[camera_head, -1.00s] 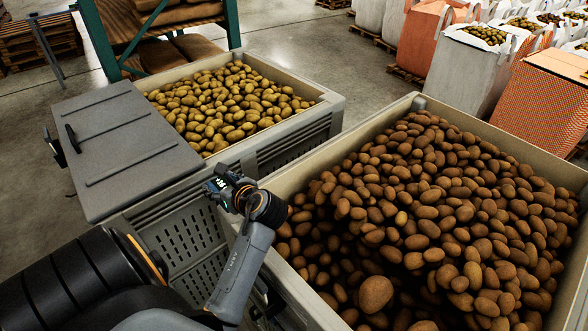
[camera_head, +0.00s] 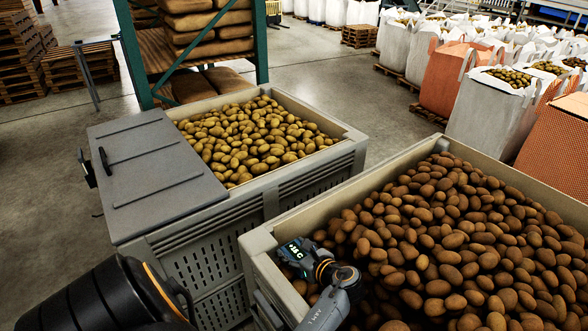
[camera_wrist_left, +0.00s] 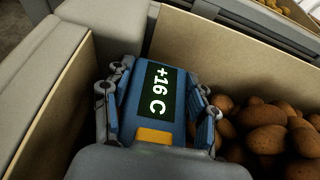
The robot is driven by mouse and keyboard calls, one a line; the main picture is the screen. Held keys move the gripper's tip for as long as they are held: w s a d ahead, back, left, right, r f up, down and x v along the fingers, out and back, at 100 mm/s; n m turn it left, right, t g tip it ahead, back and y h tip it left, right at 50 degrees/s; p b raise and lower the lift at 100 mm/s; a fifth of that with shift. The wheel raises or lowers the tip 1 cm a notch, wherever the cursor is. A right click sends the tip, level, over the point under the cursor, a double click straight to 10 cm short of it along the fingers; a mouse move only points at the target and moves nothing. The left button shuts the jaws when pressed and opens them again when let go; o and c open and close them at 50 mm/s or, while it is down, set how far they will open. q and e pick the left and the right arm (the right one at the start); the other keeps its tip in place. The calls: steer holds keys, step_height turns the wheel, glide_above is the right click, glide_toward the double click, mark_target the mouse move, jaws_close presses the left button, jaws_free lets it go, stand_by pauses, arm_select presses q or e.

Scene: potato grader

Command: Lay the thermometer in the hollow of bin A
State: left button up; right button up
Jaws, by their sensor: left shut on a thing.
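My left gripper (camera_head: 303,258) is shut on the thermometer (camera_head: 292,248), a blue block with a lit dark display and an orange patch. In the left wrist view the thermometer (camera_wrist_left: 157,95) sits between the fingers of the gripper (camera_wrist_left: 155,112), and its display reads +16 C. The gripper holds it at the left corner of the near bin (camera_head: 350,187), just inside the rim as seen from above. This bin holds a heap of brown potatoes (camera_head: 450,235). I cannot see a label or a hollow; the arm hides part of the heap. My right gripper is not in view.
A second bin (camera_head: 345,140) with yellowish potatoes and a grey lid (camera_head: 150,165) stands behind, to the left. The near bin's pale wall (camera_wrist_left: 225,60) rises close beside the gripper. White and orange bulk bags (camera_head: 490,110) stand at the back right.

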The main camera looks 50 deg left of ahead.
arm_select(q)
steer(key=shift+a+f, duration=0.1)
steer(key=shift+f, duration=0.4)
steer(key=o, duration=1.4)
steer(key=shift+f, duration=0.1)
